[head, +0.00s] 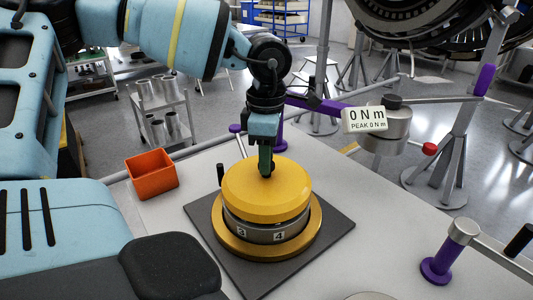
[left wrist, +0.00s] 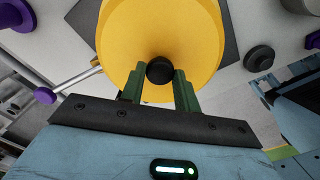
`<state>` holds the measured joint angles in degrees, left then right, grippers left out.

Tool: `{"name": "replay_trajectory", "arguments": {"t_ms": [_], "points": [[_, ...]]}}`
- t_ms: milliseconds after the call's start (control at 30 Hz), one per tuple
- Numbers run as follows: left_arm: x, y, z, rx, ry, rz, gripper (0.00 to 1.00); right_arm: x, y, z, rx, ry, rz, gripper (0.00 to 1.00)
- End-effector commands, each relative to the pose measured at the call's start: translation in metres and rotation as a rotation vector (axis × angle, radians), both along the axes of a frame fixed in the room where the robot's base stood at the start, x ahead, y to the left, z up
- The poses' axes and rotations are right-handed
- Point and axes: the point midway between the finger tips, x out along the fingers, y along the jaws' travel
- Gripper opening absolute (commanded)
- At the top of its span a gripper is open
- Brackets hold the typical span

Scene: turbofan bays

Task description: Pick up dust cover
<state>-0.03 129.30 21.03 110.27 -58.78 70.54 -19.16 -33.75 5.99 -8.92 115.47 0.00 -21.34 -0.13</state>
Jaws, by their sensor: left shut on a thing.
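The yellow dust cover (head: 262,187) is a round disc over a silver ring-shaped part (head: 270,232) marked 3 and 4, at the middle of the table in the head view. My left gripper (head: 266,168) reaches down to the top of the cover from above. In the left wrist view its green fingers (left wrist: 159,85) are shut on the small black knob (left wrist: 160,70) of the cover. The cover (left wrist: 190,25) looks level. A dark gap shows under its edge, but I cannot tell whether it touches the part beneath. My right gripper is not in view.
The part stands on a yellow base ring (head: 232,245) on a dark grey mat (head: 335,222). An orange bin (head: 152,174) stands to the left. A purple-footed post (head: 437,270) stands at right.

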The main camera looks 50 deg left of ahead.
Motion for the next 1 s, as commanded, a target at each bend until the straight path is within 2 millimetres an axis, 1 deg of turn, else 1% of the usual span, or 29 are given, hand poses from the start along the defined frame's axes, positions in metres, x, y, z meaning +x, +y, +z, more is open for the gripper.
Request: {"name": "replay_trajectory", "arguments": {"t_ms": [167,233,300,700,1000], "points": [[0.001,0.0,0.02,0.002,-0.004,-0.001,0.0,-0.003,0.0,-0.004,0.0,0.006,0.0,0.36],[0.001,0.0,0.031,0.001,-0.004,0.0,0.0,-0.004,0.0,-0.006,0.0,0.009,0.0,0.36],[-0.013,-0.003,0.03,-0.002,-0.002,-0.003,0.0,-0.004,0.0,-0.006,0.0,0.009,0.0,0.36],[-0.079,-0.016,0.036,-0.001,-0.003,-0.004,0.0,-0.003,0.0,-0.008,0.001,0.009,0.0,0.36],[-0.122,-0.024,0.041,-0.002,-0.003,-0.002,0.0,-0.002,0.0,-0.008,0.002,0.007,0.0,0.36]]}}
